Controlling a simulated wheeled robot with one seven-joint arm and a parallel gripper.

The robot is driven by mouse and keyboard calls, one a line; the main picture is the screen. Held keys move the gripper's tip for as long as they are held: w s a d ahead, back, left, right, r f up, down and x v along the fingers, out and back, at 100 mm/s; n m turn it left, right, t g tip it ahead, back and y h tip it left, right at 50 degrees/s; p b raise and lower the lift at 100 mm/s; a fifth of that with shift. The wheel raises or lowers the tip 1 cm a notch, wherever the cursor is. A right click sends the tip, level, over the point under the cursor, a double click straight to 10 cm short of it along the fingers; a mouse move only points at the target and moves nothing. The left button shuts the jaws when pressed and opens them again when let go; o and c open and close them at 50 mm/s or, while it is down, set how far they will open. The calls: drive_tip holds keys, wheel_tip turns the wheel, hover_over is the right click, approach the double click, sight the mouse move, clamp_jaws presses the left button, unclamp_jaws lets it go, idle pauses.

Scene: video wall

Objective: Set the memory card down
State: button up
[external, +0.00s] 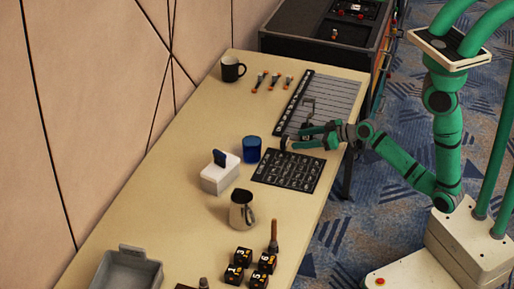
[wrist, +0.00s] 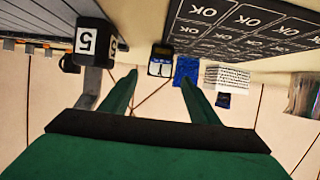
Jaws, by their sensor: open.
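A small dark upright piece with a pale frame and blue label, which looks like the memory card (wrist: 161,60), stands between and just beyond my fingertips in the wrist view. In the external view a small dark piece (external: 284,143) shows at the fingertips. My gripper (external: 291,142) is low over the table, between the lined sheet and the "OK" mat. In the wrist view its fingers (wrist: 158,76) are spread apart, with gaps beside the card. Whether the card touches a finger is unclear.
A black numbered cube (wrist: 88,42) is close beside the gripper. The "OK" mat (external: 289,171), blue cup (external: 252,149) and white box (external: 221,174) with a dark blue piece on top are nearby. The lined sheet (external: 331,96) lies behind. A jug (external: 242,210) and several cubes stand in front.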

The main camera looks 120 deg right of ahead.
drive_tip(key=shift+s+a+r, duration=0.1)
drive_tip(key=shift+a, duration=0.05)
drive_tip(key=shift+a, duration=0.1)
